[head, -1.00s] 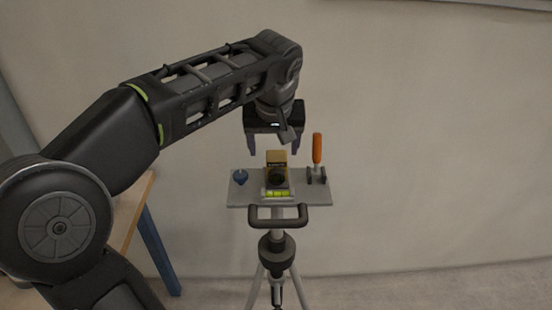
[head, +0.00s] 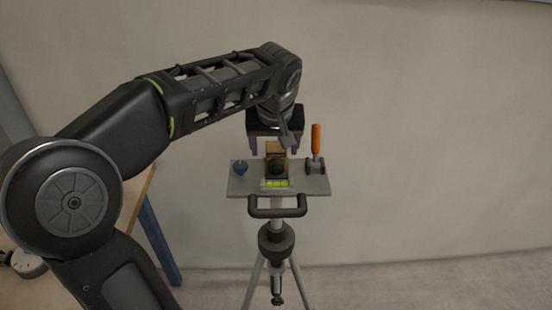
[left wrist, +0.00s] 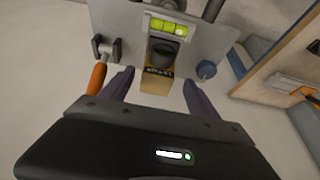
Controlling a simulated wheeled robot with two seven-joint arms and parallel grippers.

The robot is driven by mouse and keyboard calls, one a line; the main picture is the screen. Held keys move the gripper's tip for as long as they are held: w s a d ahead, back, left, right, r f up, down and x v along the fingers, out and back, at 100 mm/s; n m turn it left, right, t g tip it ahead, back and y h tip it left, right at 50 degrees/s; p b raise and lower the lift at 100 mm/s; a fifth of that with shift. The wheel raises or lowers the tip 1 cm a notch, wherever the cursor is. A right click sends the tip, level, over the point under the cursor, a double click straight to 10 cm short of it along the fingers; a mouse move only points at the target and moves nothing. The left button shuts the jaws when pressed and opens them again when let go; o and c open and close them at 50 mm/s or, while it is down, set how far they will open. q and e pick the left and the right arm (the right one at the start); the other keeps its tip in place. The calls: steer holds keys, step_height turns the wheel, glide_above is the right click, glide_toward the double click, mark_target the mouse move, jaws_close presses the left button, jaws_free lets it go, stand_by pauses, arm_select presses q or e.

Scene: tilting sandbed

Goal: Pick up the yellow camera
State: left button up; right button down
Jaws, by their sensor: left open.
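The yellow camera (head: 276,162) with a dark round lens stands on a grey plate (head: 308,187) on top of a tripod (head: 277,245). In the left wrist view the camera (left wrist: 156,80) shows beyond my fingers, between their lines. My left gripper (head: 274,153) points down just above and behind the camera. In the left wrist view the left gripper (left wrist: 155,88) is open, one finger on each side of the camera, and nothing is in it. Whether the fingers reach down beside the camera I cannot tell. My right gripper is not in view.
An orange-handled clamp (head: 316,150) stands right of the camera, and a blue knob (head: 239,167) is at the left. A green spirit level (head: 276,184) lies in front, above a dark handle (head: 278,207). A wooden table (head: 140,205) stands at the left, a wall behind.

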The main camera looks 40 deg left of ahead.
mark_target(276, 150)
arm_select(q)
steer(key=p+x, duration=0.1)
steer(key=x, duration=0.3)
steer(key=shift+w+d+f, duration=0.1)
steer(key=shift+d, duration=0.1)
stand_by(0.3)
jaws_close()
stand_by(0.6)
